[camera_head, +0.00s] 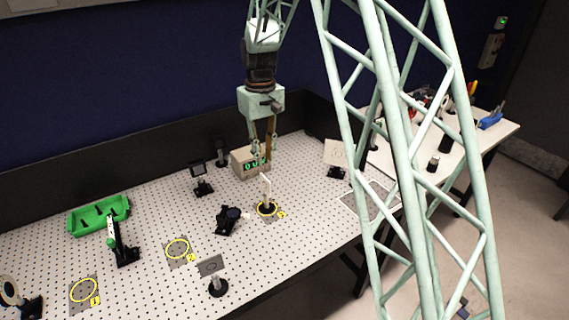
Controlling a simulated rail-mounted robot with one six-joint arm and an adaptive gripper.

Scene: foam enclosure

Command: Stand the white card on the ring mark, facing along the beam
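The white card (265,188) stands upright on a dark round base, seen nearly edge-on. Its base sits within a yellow ring mark (258,213) right of the board's middle. Two more yellow ring marks lie to the left, one near the middle (178,248) and one at the front left (84,291); both are bare. My gripper (261,163) points down just above the card. Its fingers are spread with a gap between them, and no held object shows. Whether a fingertip touches the card's top cannot be told.
A small box with green digits (245,163) stands just behind my gripper. A black mount (228,219) is left of the card, a grey card (211,265) in front, another pale card (335,152) behind right. A green tray (92,219) lies left.

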